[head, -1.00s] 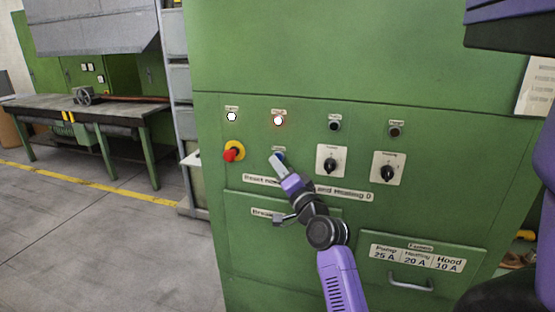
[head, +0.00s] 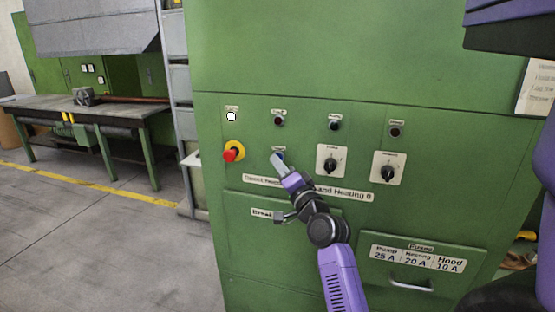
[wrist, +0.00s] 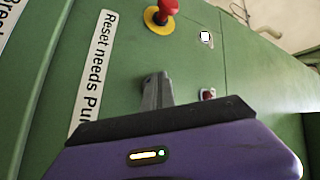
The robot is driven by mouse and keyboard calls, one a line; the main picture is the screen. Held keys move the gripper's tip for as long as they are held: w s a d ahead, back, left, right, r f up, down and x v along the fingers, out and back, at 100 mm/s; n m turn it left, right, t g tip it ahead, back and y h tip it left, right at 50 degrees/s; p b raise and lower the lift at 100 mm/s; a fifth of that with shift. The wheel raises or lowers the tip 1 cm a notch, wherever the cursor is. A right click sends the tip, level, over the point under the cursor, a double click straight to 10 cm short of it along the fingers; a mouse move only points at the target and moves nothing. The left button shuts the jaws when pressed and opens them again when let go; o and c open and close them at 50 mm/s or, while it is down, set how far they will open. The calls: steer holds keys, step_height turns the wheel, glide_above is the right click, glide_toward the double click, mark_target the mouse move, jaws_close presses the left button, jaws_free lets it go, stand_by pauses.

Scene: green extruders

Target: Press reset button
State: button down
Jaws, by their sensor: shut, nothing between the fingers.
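The blue reset button (head: 282,155) shows as a small sliver on the green panel in the head view, mostly covered by my gripper (head: 276,160). My gripper is shut and empty, its fingertips at the button; whether they touch it I cannot tell. In the wrist view the closed fingers (wrist: 155,91) point at the panel and the button is hidden behind them. A label reading "Reset needs Pu..." (wrist: 92,72) runs beside the fingers there.
A red emergency stop on a yellow ring (head: 233,152) sits left of my gripper. Above are a lit white lamp (head: 231,117) and an unlit red lamp (head: 278,120). Two black rotary switches (head: 331,165) (head: 387,173) are to the right. A drawer handle (head: 410,285) sticks out below.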

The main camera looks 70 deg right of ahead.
steer(key=shift+a, duration=0.1)
steer(key=shift+s+a+p, duration=0.1)
steer(key=shift+a+p, duration=0.25)
steer(key=shift+a, duration=0.3)
steer(key=shift+s+a+p, duration=0.2)
steer(key=shift+a+p, duration=1.25)
steer(key=shift+a, duration=1.05)
